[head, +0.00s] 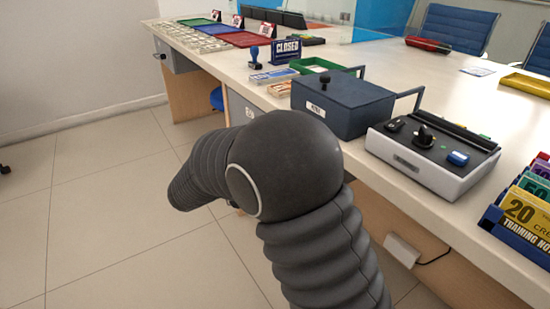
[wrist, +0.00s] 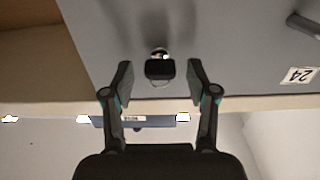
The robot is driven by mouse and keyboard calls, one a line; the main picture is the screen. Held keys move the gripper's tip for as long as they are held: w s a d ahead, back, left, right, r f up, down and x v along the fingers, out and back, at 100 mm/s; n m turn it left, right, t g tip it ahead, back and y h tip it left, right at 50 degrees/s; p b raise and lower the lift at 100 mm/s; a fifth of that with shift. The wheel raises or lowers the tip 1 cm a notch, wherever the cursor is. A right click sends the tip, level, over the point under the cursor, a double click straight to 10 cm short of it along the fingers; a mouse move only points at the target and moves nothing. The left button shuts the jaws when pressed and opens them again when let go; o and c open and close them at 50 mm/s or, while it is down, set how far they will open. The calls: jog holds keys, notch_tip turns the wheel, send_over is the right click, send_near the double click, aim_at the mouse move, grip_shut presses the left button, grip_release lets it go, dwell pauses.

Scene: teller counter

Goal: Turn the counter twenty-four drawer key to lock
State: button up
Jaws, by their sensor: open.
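The drawer key (wrist: 160,70) has a dark, blocky head and sits in a small round metal lock (wrist: 159,53) on a grey drawer front (wrist: 230,40). A white label reading 24 (wrist: 299,75) is on the same front, at the right of the wrist view. My gripper (wrist: 160,74) is open, with one finger on each side of the key head and a visible gap on both sides. In the head view my arm covers the gripper and the key; part of a grey drawer front (head: 245,108) shows under the counter.
The counter top (head: 235,64) overhangs the drawers. On it stand a dark blue cash box (head: 340,100), a grey device with a knob (head: 432,150) and a note rack (head: 515,220). A drawer handle (wrist: 304,24) juts out near the label. The floor left of my arm is clear.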

jog(key=shift+w+d, duration=0.15)
jog(key=shift+d, duration=0.1)
grip_shut()
